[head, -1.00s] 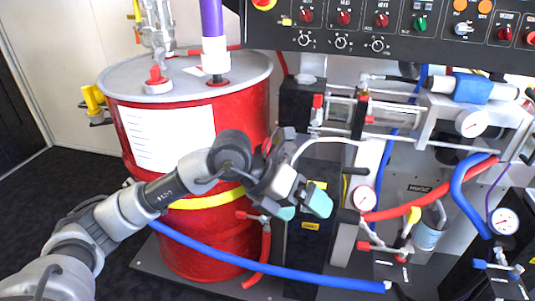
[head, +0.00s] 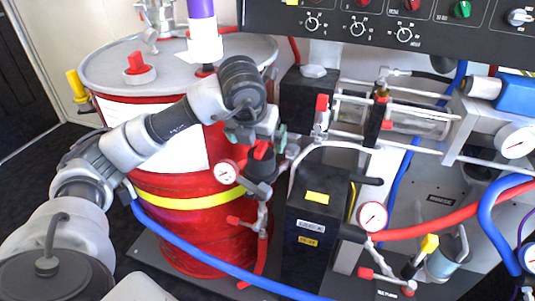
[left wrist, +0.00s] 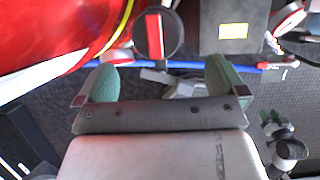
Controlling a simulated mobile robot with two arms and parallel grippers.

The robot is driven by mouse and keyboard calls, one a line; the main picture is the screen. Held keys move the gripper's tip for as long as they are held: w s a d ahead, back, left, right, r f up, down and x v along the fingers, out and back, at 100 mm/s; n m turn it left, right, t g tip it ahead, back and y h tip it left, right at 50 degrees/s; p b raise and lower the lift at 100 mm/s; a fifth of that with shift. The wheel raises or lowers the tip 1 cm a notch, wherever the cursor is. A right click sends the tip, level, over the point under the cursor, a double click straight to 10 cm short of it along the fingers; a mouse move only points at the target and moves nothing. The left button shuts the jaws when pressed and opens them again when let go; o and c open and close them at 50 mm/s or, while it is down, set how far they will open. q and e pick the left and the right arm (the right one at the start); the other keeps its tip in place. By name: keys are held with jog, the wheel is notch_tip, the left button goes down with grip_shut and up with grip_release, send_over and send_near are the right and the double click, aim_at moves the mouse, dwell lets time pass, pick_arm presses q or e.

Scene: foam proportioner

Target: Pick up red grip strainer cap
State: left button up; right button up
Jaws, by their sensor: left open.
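The red grip strainer cap (head: 262,150) shows in the head view as a red bar on top of a black cylinder beside the red drum, partly hidden by my left gripper. In the left wrist view the red grip strainer cap (left wrist: 155,36) is a round black cap with an upright red bar, just beyond the fingertips. My left gripper (head: 262,137) points down over the cap. Its two green-padded fingers (left wrist: 160,78) are open and apart, with nothing held between them.
The red drum (head: 180,245) stands close to the left, with another red cap (head: 136,64) on its lid. A black box (head: 315,235) and a pressure gauge (head: 224,172) flank the strainer. A blue hose (head: 215,267) runs low across the front.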

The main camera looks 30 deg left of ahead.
aim_at(259, 151)
pick_arm(q)
jog(key=x, duration=0.3)
jog(key=shift+s+f, duration=0.15)
jog(key=shift+f, duration=0.1)
jog(key=shift+w+a+b+x, duration=0.15)
jog(key=shift+b+x, duration=0.2)
jog(key=shift+x, duration=1.05)
jog(key=shift+w+a+b+x, duration=0.2)
jog(key=shift+b+x, duration=0.1)
jog(key=shift+x, duration=1.05)
jog(key=shift+r, duration=0.2)
pick_arm(e)
jog(key=v, duration=0.5)
jog(key=shift+d+r, duration=0.1)
jog(key=shift+r, duration=0.15)
pick_arm(q)
jog(key=shift+c, duration=0.5)
jog(key=c, duration=0.9)
